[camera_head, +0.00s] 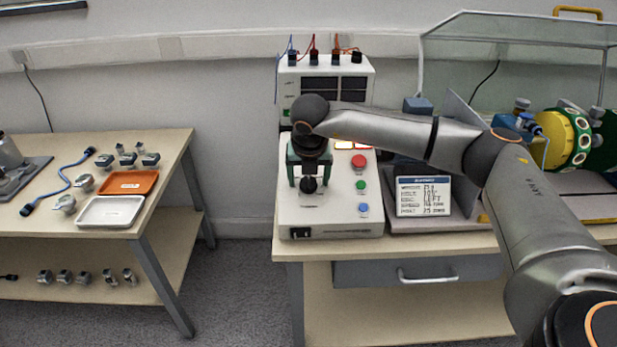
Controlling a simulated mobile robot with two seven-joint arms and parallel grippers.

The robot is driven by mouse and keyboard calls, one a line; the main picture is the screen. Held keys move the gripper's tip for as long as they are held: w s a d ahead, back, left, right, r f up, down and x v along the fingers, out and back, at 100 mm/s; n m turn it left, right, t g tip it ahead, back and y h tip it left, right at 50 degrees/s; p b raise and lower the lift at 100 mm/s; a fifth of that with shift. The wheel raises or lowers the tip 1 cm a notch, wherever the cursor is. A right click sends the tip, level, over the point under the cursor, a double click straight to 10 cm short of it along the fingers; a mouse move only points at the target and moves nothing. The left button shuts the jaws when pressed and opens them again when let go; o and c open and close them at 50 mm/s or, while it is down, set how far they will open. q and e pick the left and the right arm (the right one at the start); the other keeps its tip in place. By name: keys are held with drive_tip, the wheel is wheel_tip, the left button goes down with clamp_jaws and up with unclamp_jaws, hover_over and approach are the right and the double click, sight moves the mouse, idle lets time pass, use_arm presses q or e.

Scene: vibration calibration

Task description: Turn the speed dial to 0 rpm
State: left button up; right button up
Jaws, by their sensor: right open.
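The control box (332,220) is a white sloped unit on the right bench. A black knob (309,186), which looks like the speed dial, sits on the left of its face. My right gripper (308,178) points down over this knob, open, with one green-edged finger on each side. I cannot tell whether the fingers touch it. The gripper and arm hide part of the panel and any dial scale. My left gripper is not in view.
Red (359,161), green (361,185) and blue (363,209) buttons lie close right of the gripper. A small display (423,196) stands further right, by a yellow-green rotor (566,138) under a clear guard. A power supply (325,80) stands behind. The left table holds trays and sensors.

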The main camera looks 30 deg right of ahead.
clamp_jaws()
idle(0.7)
